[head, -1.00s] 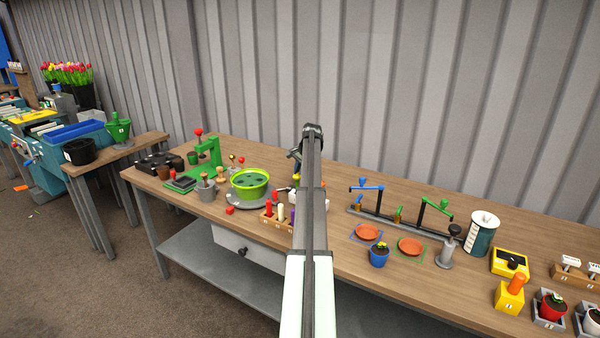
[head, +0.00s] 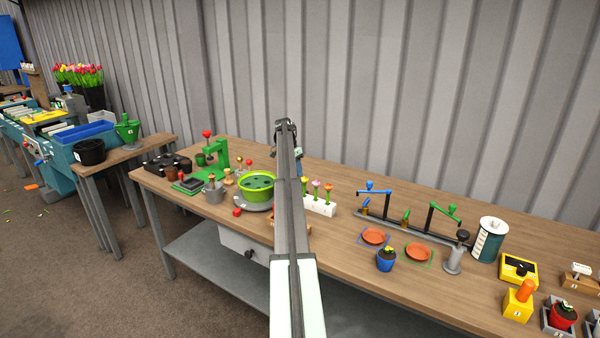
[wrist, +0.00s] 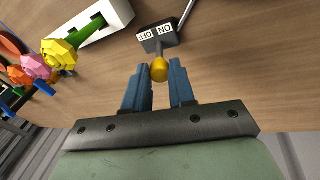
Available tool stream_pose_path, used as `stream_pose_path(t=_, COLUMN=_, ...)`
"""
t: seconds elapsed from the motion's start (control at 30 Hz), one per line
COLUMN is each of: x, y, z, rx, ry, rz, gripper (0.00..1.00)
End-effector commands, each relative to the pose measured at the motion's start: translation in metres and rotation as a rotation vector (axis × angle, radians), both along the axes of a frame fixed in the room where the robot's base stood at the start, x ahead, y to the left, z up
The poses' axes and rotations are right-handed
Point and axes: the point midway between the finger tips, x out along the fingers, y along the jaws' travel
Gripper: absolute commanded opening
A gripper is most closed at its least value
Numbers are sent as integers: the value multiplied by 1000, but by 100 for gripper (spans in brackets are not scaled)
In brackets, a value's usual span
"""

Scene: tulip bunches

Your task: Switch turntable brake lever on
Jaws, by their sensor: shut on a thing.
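The brake lever ends in a yellow ball knob (wrist: 159,69) on a short stem from a dark grey block (wrist: 157,37) with white OFF and ON labels. In the wrist view my gripper (wrist: 160,74) has its blue fingers on either side of the knob, shut on it at the fingertips. I cannot tell which label the stem leans to. In the head view the turntable (head: 250,207) is a grey disc with a lime green pot (head: 257,187) on it. My arm hides the lever and fingertips there.
A white rack (head: 320,206) with flowers stands right of my arm; its white edge (wrist: 92,28) is close to the lever block in the wrist view. A green press (head: 217,155) stands left of the turntable. Orange saucers (head: 374,236) lie further right.

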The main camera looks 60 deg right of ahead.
Motion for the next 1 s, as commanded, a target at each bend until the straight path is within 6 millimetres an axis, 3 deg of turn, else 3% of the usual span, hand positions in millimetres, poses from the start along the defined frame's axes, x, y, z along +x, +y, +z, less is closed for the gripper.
stream_pose_path(t=0.3, x=10, y=-1, z=-2, rx=0, ry=98, rz=0, gripper=0)
stream_pose_path(t=0.77, x=11, y=0, z=-3, rx=-1, ry=109, rz=1, gripper=0)
stream_pose_path(t=0.8, x=11, y=0, z=-3, rx=-1, ry=109, rz=1, gripper=27)
stream_pose_path(t=1.0, x=11, y=0, z=-3, rx=0, ry=109, rz=1, gripper=46)
